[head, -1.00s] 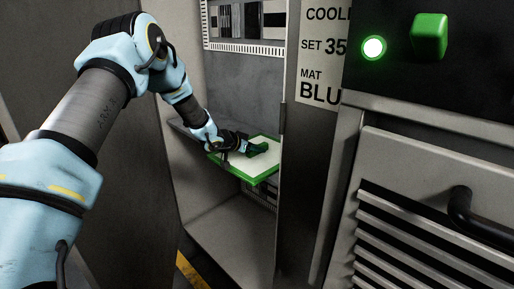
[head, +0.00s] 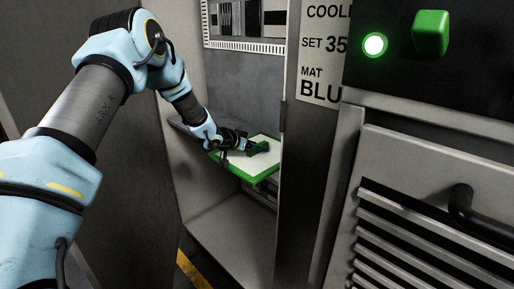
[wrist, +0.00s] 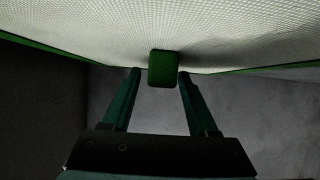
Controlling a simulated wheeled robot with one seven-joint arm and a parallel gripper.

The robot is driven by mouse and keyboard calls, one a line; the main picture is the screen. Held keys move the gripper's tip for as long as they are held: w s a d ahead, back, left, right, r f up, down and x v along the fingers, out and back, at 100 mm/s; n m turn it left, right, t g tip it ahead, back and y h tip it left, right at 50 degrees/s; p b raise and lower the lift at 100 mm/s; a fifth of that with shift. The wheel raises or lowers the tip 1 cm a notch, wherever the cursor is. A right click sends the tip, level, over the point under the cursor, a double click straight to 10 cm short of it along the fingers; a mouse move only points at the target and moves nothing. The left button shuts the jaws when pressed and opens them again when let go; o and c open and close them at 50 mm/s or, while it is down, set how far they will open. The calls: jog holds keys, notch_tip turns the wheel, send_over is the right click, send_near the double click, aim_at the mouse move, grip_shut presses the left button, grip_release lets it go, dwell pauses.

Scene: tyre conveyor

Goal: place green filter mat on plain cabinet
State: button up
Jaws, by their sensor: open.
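The green filter mat (head: 262,163) is a pale panel with a green rim, lying at shelf height in the open cabinet in the head view. In the wrist view its pale mesh face (wrist: 160,25) fills the top. A green tab (wrist: 163,68) stands out from its edge. My gripper (wrist: 159,73) is open, with one finger on each side of the tab and a small gap showing. I cannot tell which cabinet is the plain one.
The open cabinet (head: 232,225) has a bare lower floor and electrical parts (head: 245,22) at the top. Its door (head: 130,180) is at the left. A louvred unit (head: 440,225) with a handle (head: 468,205) and lit green lamp (head: 375,44) stands right. A sign (head: 318,50) reads "MAT BLU", cut off.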

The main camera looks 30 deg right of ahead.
jog(key=b+v, duration=0.2)
jog(key=v, duration=0.9)
jog(key=shift+a+r, duration=0.15)
jog(key=shift+a, duration=0.15)
